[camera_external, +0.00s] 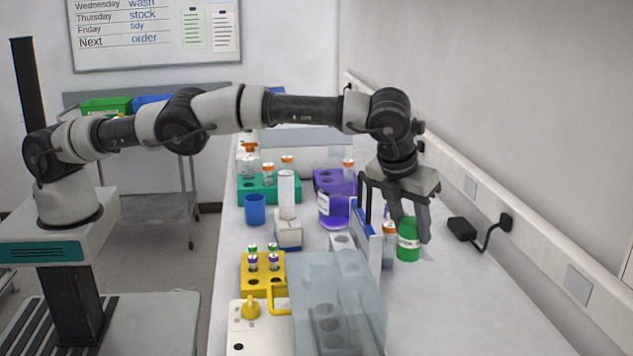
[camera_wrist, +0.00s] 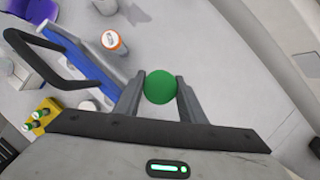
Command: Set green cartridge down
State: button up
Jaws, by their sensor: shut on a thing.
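The green cartridge (camera_external: 408,241) is a short green cylinder with a pale label, at the right side of the bench in the external view. My gripper (camera_external: 411,222) points down over it, with its fingers on either side. In the wrist view the round green top of the cartridge (camera_wrist: 159,87) sits between the two fingertips of my gripper (camera_wrist: 160,92), which are shut on it. The cartridge looks upright. I cannot tell whether its base touches the bench (camera_external: 455,300).
An orange-capped bottle (camera_external: 389,243) stands just left of the cartridge. A blue-and-white rack with a black handle (camera_external: 366,240) is further left. A purple rack (camera_external: 335,205) stands behind. A black power adapter (camera_external: 462,229) lies by the wall. The bench to the front right is clear.

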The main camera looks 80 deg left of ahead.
aim_at(410, 260)
jog(key=shift+m, duration=0.3)
jog(key=f, duration=0.1)
jog(key=d+f, duration=0.1)
jog(key=f, duration=0.2)
jog(key=shift+d+f+b, duration=0.25)
jog(key=shift+f+b, duration=0.15)
jog(key=shift+f, duration=2.95)
jog(key=shift+f, duration=0.1)
jog(key=o, duration=1.2)
jog(key=v, duration=1.2)
jog(key=shift+a, duration=0.2)
jog(key=shift+s, duration=0.1)
